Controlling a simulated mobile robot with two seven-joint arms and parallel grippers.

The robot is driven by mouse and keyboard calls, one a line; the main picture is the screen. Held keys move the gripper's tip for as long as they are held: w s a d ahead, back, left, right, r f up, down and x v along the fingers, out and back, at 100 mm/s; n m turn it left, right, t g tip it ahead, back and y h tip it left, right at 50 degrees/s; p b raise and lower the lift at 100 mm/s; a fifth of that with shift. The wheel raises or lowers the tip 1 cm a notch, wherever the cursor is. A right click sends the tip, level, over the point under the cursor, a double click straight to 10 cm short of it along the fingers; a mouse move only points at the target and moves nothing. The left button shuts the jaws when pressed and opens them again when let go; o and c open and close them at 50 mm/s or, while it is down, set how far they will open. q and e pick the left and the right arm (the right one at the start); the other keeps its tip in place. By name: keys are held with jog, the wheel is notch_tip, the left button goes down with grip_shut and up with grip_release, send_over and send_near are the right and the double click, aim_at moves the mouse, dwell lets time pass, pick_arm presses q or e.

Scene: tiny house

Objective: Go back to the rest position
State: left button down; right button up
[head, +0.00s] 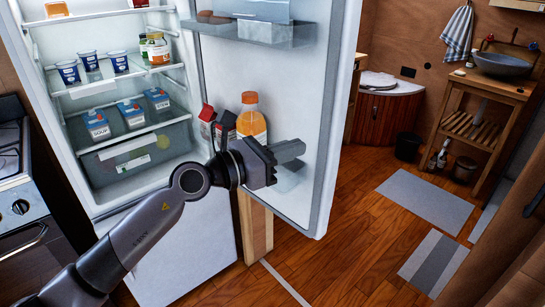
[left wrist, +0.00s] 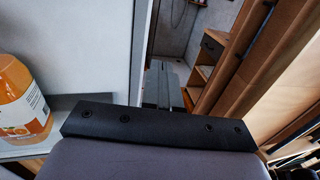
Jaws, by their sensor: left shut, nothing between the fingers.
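My left gripper (head: 290,151) is shut and empty. In the head view it is in front of the inner side of the open fridge door (head: 312,90), beside the orange juice bottle (head: 251,117) in the door's lower shelf. In the left wrist view, the closed fingers (left wrist: 163,85) point away past the door, and the juice bottle (left wrist: 20,100) stands at the left. I cannot tell whether the gripper touches the door. My right gripper is in neither view.
The fridge (head: 110,90) stands open with yogurt cups, jars and soup cartons inside. Red cartons (head: 207,120) stand beside the bottle. A stove (head: 25,190) is at the left. Free wooden floor (head: 350,220) with grey mats (head: 425,200) lies to the right. A sink stand (head: 480,120) is at the back right.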

pick_arm(q)
jog(key=s+a+f+n+t+y+p, duration=0.1)
jog(key=s+a+f+n+t+y, duration=0.5)
jog(key=n, duration=0.9)
jog(key=s+a+f+n+t+y+p, duration=0.25)
jog(key=a+f+n, duration=0.55)
jog(key=n, duration=0.7)
jog(key=s+a+f+n+g+y, duration=0.2)
jog(key=s+a+f+n, duration=0.3)
jog(key=s+f+n, duration=0.3)
jog(key=s+a+f+n+g+y, duration=0.3)
jog(key=s+a+f+n+g, duration=0.2)
jog(key=s+f+n, duration=0.2)
jog(key=s+f, duration=0.2)
jog(key=s, duration=0.1)
jog(key=shift+n+p, duration=0.4)
